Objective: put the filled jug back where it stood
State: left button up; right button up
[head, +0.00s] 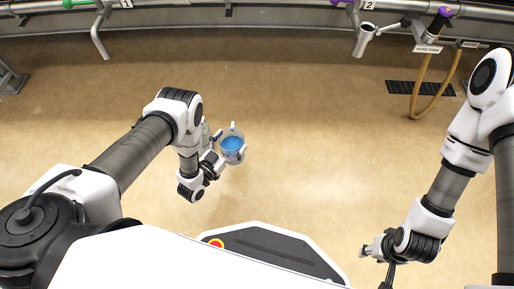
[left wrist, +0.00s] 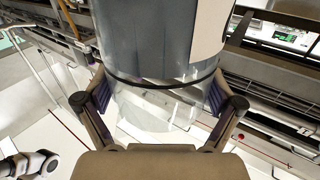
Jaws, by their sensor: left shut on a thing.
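The clear jug (head: 232,148) with blue liquid in it shows in the head view, held off to the left of centre, above the tan floor. My left gripper (head: 236,142) is shut around its side. In the left wrist view the jug (left wrist: 158,45) fills the upper middle as a see-through cylinder with a dark band, between the two fingers of my left gripper (left wrist: 155,93). My right gripper (head: 372,250) hangs empty-looking at the lower right, far from the jug; its finger gap is too small to read. The place where the jug stood cannot be made out.
A grey rail with pipes (head: 98,38) runs along the back wall. A metal nozzle (head: 364,38) and a yellow hose (head: 434,92) hang at the upper right, near a dark floor grate (head: 405,88). The tan floor (head: 300,130) between is clear.

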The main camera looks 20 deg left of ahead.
aim_at(229, 155)
pick_arm(q)
jog(key=s+f, duration=0.1)
jog(key=f, duration=0.1)
jog(key=s+f, duration=0.2)
jog(key=shift+f+b, duration=0.25)
jog(key=shift+b, duration=0.1)
jog(key=w+d+f+b, duration=0.2)
jog(key=w+b, duration=0.3)
jog(key=w, duration=0.2)
jog(key=w+d+f+b, duration=0.3)
jog(key=w+b, duration=0.1)
jog(key=w, duration=0.2)
jog(key=shift+w+d+b, duration=0.2)
jog(key=shift+w+b, duration=0.2)
jog(key=o, duration=1.4)
